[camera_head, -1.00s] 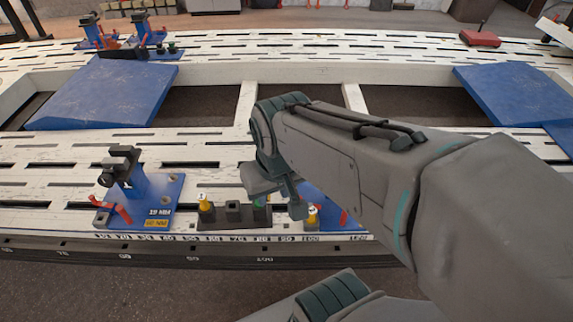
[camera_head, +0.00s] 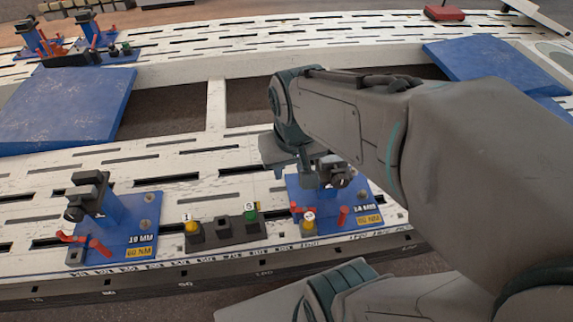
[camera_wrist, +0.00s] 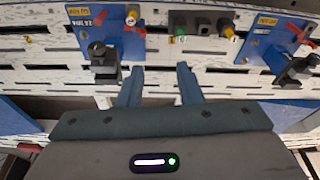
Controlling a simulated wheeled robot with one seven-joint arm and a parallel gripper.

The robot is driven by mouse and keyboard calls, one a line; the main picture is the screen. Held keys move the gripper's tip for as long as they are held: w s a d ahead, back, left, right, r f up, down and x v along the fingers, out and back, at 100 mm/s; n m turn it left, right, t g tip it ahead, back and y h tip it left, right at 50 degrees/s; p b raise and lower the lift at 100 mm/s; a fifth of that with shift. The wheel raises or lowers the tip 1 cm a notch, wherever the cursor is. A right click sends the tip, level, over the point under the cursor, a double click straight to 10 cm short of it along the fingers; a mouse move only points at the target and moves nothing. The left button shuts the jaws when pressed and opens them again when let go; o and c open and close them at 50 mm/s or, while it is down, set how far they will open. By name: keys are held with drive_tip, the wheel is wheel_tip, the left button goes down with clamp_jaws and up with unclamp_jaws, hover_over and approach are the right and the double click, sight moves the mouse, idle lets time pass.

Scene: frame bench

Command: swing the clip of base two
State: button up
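The right blue base (camera_head: 362,201) carries a dark clip (camera_head: 338,170) on a post, a red lever (camera_head: 343,215) and a yellow knob (camera_head: 309,226). The knob's number tag is too small to read surely. In the wrist view this base (camera_wrist: 86,37) is upper left, its dark clip (camera_wrist: 104,60) pointing down the picture. The left blue base (camera_head: 130,240) has a similar dark clip (camera_head: 88,193) and red levers. My gripper (camera_wrist: 159,72) is open and empty, its fingers apart, beside the right base's clip and not visibly touching it. In the head view my arm partly hides this clip.
A dark block (camera_head: 223,231) with a yellow knob and a green knob stands between the bases. The slotted white bench (camera_head: 150,168) has openings behind. Blue panels (camera_head: 65,105) lie further back. More blue fixtures (camera_head: 95,38) and a red box (camera_head: 445,13) are on the far bench.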

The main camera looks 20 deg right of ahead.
drive_tip(key=w+d+f+m+g+b, duration=0.1)
drive_tip(key=w+d+f+b, duration=0.1)
drive_tip(key=w+f+b, duration=0.5)
drive_tip(key=w+d+f+m+g+b, duration=0.1)
drive_tip(key=w+d+f+m+b, duration=0.3)
drive_tip(key=f, duration=0.6)
drive_tip(key=b, duration=0.7)
approach(293, 204)
drive_tip(key=shift+g, duration=0.3)
drive_tip(key=f+b, duration=0.1)
drive_tip(key=f, duration=0.2)
drive_tip(key=f+b, duration=0.1)
drive_tip(key=f, duration=0.3)
drive_tip(key=f+b, duration=0.1)
drive_tip(key=f, duration=0.3)
drive_tip(key=shift+w+d, duration=0.15)
drive_tip(key=shift+w, duration=0.1)
drive_tip(key=shift+r, duration=0.1)
drive_tip(key=shift+c, duration=0.2)
clamp_jaws()
